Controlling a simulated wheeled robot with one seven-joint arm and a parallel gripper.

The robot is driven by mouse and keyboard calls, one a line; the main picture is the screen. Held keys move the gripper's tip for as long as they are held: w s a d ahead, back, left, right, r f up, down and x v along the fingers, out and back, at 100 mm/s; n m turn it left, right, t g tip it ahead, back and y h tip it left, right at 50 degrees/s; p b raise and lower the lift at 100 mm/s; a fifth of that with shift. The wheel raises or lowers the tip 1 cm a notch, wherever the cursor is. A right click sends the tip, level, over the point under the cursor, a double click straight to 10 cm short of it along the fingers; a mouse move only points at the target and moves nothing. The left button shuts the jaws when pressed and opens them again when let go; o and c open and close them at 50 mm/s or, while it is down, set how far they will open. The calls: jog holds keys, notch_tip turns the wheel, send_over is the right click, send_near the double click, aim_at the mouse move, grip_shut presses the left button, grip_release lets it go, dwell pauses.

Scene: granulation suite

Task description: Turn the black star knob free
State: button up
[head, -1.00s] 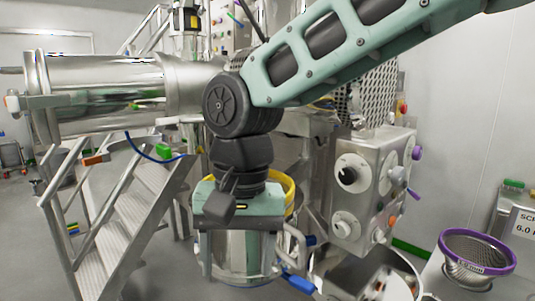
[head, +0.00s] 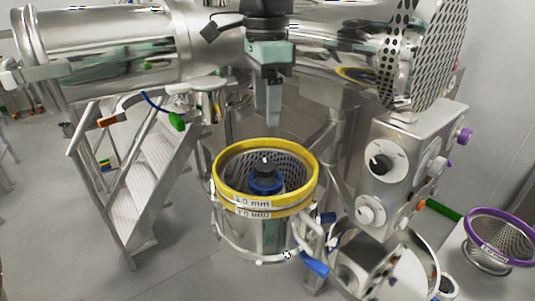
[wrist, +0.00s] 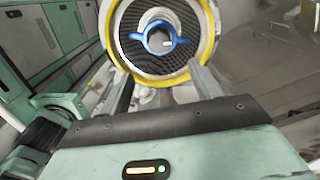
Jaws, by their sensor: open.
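The black star knob (head: 265,169) sits on top of a blue hub (head: 265,185) inside a perforated basket with a yellow rim (head: 224,163) marked 3.0 mm. My gripper (head: 272,124) hangs above the basket in the head view, fingers pointing down, apart from the knob. The wrist view shows the gripper (wrist: 161,78) open and empty, with a finger on each side below the yellow rim (wrist: 120,58). The blue winged hub (wrist: 136,37) shows beyond the fingertips. The knob's outline is not clear in that view.
A steel control box (head: 392,160) with dials stands to the right, below a perforated disc (head: 425,50). A horizontal steel cylinder (head: 100,45) and steps (head: 135,180) are at left. A purple-rimmed sieve (head: 492,238) stands at the far right.

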aim_at(266, 165)
notch_tip(266, 165, down, 12)
jog(key=shift+r+p, duration=0.15)
jog(key=shift+p, duration=1)
jog(key=c, duration=1)
